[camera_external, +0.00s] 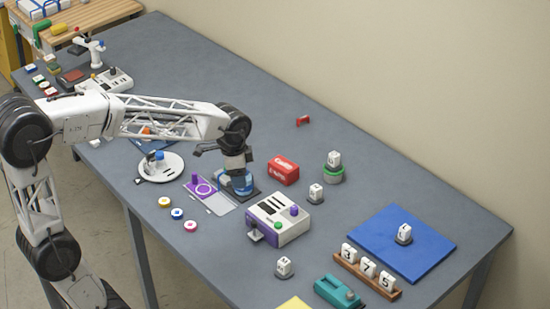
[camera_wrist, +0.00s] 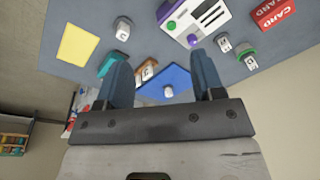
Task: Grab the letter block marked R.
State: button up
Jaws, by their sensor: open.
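Several white letter blocks are in view, but their letters are too small to read, so I cannot tell which is R. One block (camera_external: 334,158) sits on a green round base; another block (camera_external: 316,193) stands just in front of it. A third block (camera_external: 284,267) is near the front edge, and a fourth block (camera_external: 404,233) is on the blue mat (camera_external: 375,246). In the wrist view, blocks show at top left (camera_wrist: 123,29), at right (camera_wrist: 224,42), on green (camera_wrist: 249,60) and on the mat (camera_wrist: 168,91). My gripper (camera_wrist: 157,62) is open and empty, left of the blocks in the external view.
A white and purple box (camera_external: 279,220) and a red CARD box (camera_external: 284,171) stand between my gripper and the blocks. A wooden rack (camera_external: 366,277) with number tiles 3, 7, 5 and a teal device (camera_external: 337,292) are at the front right.

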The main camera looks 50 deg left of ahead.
jog(key=w+a+f+m, duration=0.1)
jog(key=w+f+m, duration=0.15)
jog(key=w, duration=0.55)
jog(key=w+f+m, duration=0.2)
jog(key=w+f, duration=0.1)
jog(key=w, duration=0.5)
jog(key=m+g, duration=0.2)
jog(key=m, duration=0.4)
send_over(316, 187)
jog(key=f, duration=1.3)
jog(key=shift+s+f, duration=0.15)
jog(key=shift+s, duration=0.1)
jog(key=shift+w+f+m, duration=0.25)
jog(key=shift+f, duration=1.3)
jog(key=shift+f, duration=0.1)
jog(key=shift+f, duration=2.5)
jog(key=shift+c, duration=0.2)
